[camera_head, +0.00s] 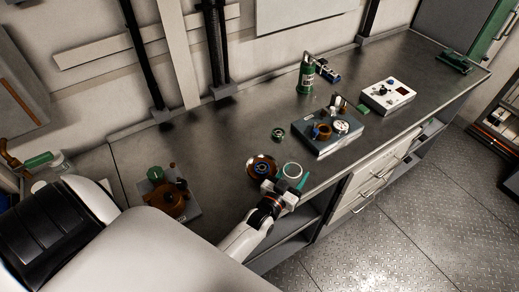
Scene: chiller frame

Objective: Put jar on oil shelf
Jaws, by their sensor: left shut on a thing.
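I cannot make out with certainty which place is the oil shelf; open shelf spaces (292,229) show under the bench front. My right gripper is not in view.
A brown round part with a blue centre (261,167) lies left of the jar. A brown assembly (168,196) is at left.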

